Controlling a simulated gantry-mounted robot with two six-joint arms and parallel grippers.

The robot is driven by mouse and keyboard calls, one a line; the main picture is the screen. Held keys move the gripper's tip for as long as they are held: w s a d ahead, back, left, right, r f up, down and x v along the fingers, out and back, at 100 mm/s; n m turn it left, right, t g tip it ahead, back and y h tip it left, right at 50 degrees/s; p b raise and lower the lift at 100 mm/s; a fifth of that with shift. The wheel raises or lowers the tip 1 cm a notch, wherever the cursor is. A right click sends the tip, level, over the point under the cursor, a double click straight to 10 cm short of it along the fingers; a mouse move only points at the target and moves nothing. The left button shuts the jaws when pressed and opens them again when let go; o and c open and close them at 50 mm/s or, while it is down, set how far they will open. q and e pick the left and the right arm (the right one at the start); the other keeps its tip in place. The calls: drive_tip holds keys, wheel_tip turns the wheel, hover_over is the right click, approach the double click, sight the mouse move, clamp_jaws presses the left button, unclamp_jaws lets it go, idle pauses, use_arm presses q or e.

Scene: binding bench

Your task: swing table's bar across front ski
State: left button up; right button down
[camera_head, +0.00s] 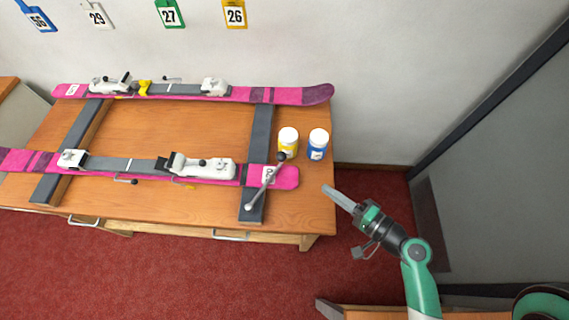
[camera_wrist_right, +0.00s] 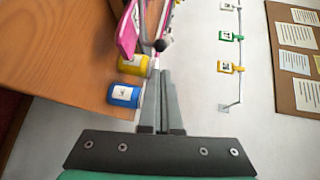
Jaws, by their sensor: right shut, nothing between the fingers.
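The front ski (camera_head: 130,166), pink with bindings, lies across two dark rests on the wooden table (camera_head: 170,218). The grey bar (camera_head: 262,187) runs slantwise over the ski's right end, from a pale end near the front of the right-hand rest to a dark knob behind the ski. I cannot tell whether the bar touches the ski. The knob also shows in the right wrist view (camera_wrist_right: 161,45). My right gripper (camera_head: 328,189) is shut and empty, just off the table's right edge, right of the ski and apart from the bar. My left gripper is out of view.
A yellow jar (camera_head: 288,142) and a blue jar (camera_head: 318,145) stand at the table's right end, close behind the knob. The back ski (camera_head: 260,94) lies along the wall. A grey panel (camera_head: 500,170) is at the right; red carpet (camera_head: 180,285) is in front.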

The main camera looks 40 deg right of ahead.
sight(285, 159)
drive_tip(key=w+f, duration=0.1)
drive_tip(key=w, duration=0.3)
drive_tip(key=w+p, duration=0.1)
drive_tip(key=w, duration=0.4)
drive_tip(key=w+f+p, duration=0.1)
drive_tip(key=w, duration=0.3)
drive_tip(key=shift+w+f, duration=0.3)
drive_tip(key=shift+f, duration=0.05)
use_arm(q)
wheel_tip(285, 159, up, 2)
use_arm(e)
drive_tip(key=shift+w, duration=0.1)
